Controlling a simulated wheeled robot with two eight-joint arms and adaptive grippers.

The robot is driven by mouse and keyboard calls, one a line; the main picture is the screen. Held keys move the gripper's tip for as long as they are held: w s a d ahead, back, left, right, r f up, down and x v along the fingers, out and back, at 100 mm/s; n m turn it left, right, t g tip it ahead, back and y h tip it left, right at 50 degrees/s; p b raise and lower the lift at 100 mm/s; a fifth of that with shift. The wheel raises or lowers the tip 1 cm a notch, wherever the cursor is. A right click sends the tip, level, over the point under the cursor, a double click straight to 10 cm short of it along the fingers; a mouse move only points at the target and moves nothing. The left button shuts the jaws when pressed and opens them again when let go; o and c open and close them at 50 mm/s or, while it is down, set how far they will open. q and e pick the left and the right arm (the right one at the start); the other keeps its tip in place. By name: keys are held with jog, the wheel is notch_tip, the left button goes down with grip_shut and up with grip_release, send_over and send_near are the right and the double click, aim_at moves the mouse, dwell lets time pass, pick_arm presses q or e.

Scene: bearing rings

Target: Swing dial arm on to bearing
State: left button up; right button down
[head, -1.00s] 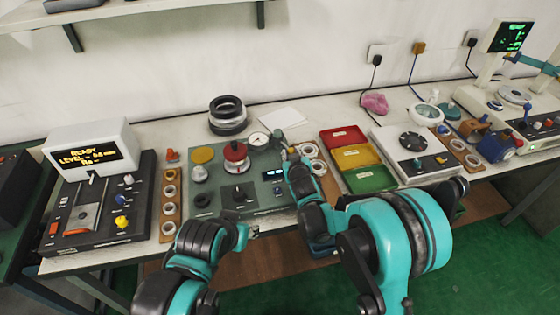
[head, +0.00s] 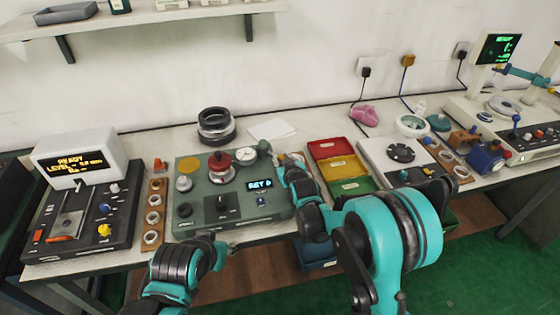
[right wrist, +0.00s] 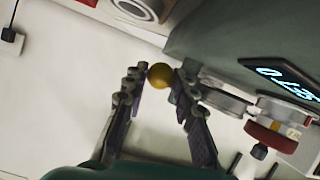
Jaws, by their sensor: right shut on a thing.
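The green gauge station (head: 236,221) stands mid-table. A bearing on it is topped by a red cap (head: 219,159); the red part also shows in the right wrist view (right wrist: 270,139). The round white dial (head: 246,155) sits just right of the red cap. My right gripper (head: 275,163) is at the station's back right corner. In the right wrist view, its fingers (right wrist: 161,88) are shut on a gold ball knob (right wrist: 160,75) beside the dial's edge-on body (right wrist: 226,102). The head view hides the knob behind the gripper. My left gripper (head: 219,251) is low in front of the station; its jaws are unclear.
Left of the station are a wooden strip with rings (head: 153,214) and a levelling unit with a screen (head: 78,160). Right are red, yellow and green bins (head: 331,148) and a white machine (head: 391,157). Black rings (head: 216,125) are stacked behind.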

jog(key=shift+w+d+r, duration=0.25)
jog(key=shift+w+d, duration=0.15)
jog(key=shift+d, duration=0.05)
jog(key=c, duration=1.3)
grip_release()
jog(key=shift+d, duration=0.1)
jog(key=shift+o, duration=0.4)
jog(key=shift+w+d+f, duration=0.15)
jog(key=shift+w+f, duration=0.05)
jog(key=shift+s+a+f, duration=0.1)
jog(key=shift+s+a, duration=0.05)
jog(key=shift+a, duration=0.05)
jog(key=v, duration=1.2)
jog(key=shift+a, duration=0.15)
